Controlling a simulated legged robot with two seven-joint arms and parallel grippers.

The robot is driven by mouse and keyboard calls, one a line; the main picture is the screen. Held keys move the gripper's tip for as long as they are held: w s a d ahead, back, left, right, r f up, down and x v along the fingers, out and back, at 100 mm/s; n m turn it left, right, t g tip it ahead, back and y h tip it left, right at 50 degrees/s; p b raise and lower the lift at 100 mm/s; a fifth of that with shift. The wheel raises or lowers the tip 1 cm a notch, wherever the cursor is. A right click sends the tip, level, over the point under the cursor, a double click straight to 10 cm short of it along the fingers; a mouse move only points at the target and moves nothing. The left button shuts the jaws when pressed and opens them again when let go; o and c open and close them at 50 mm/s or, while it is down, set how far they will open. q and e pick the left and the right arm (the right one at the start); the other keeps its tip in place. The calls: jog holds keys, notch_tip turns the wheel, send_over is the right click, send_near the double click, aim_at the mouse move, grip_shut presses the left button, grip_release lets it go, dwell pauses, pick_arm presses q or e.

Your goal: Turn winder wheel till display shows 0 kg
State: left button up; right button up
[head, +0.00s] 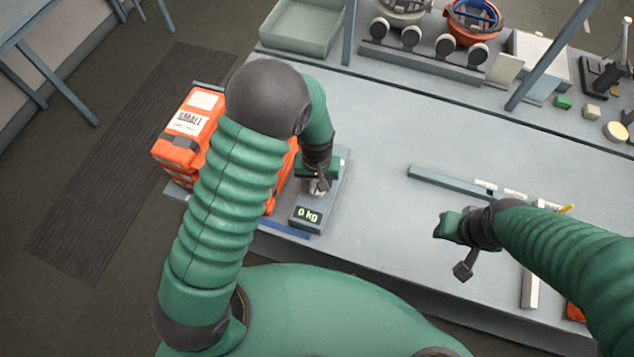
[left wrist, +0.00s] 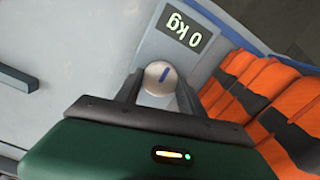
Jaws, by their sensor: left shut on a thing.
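The display (head: 308,215) on the grey scale unit (head: 333,192) reads "0 kg" in the head view. It also shows upside down in the left wrist view (left wrist: 181,26). The winder wheel (left wrist: 160,76) is a round pale knob with a blue mark, seen in the left wrist view just beside the display. My left gripper (head: 318,186) is over the unit, with its fingers on either side of the knob, shut on it. My right gripper (head: 452,248) is over the front of the table, away from the unit; its fingers are apart.
Orange cases (head: 183,140) labelled "SMALL" stand left of the unit, close to my left arm. A grey bar (head: 447,181) lies on the table to the right. A tray (head: 301,27) and helmets (head: 473,20) are at the back. The table middle is clear.

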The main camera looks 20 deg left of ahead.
pick_arm(q)
jog(key=shift+w, duration=0.15)
jog(key=o, duration=1.4)
jog(key=shift+c, duration=0.2)
notch_tip(320, 180, up, 17)
jog(key=b, duration=0.1)
jog(key=shift+f+b, duration=0.15)
jog(key=shift+b, duration=0.15)
